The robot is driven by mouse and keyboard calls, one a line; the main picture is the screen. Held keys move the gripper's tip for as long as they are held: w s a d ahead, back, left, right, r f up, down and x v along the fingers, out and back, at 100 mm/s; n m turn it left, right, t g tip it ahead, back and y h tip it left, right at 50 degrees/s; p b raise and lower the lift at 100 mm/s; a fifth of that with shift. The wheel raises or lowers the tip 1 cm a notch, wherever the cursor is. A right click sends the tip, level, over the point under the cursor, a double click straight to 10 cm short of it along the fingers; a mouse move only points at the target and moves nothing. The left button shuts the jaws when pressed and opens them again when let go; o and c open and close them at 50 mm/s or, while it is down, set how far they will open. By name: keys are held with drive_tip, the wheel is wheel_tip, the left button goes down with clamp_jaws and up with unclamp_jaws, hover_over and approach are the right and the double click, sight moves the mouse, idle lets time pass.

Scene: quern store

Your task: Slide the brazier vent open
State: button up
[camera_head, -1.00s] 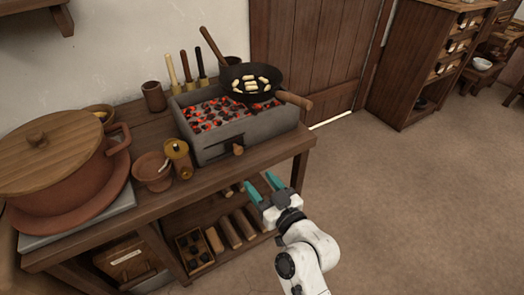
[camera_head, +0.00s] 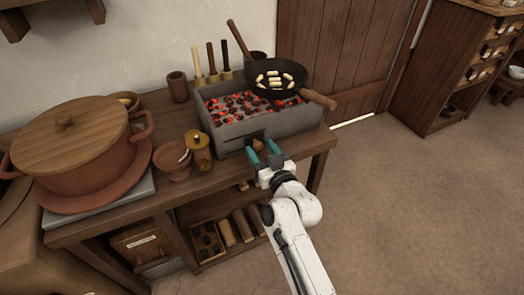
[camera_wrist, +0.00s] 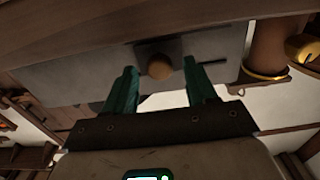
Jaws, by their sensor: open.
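The grey brazier (camera_head: 222,139) stands on the wooden bench, full of glowing coals. A round wooden knob (camera_head: 258,144) sticks out of its front face, beside a dark slot (camera_head: 240,141). In the wrist view the knob (camera_wrist: 160,67) sits on a grey plate (camera_wrist: 195,45). My gripper (camera_head: 262,153) is open at the brazier's front, its teal fingertips close to the knob. In the wrist view my gripper (camera_wrist: 160,70) has one finger on each side of the knob, with gaps showing. The fingers partly cover the brazier front in the head view.
A black pan (camera_head: 273,92) with pale food sits over the brazier, its wooden handle (camera_head: 318,99) jutting right. A brass-topped jar (camera_head: 199,155) and a clay bowl (camera_head: 173,165) stand left of the brazier. A large lidded pot (camera_head: 75,165) is farther left. The floor on the right is clear.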

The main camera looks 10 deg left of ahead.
clamp_jaws()
idle(0.6)
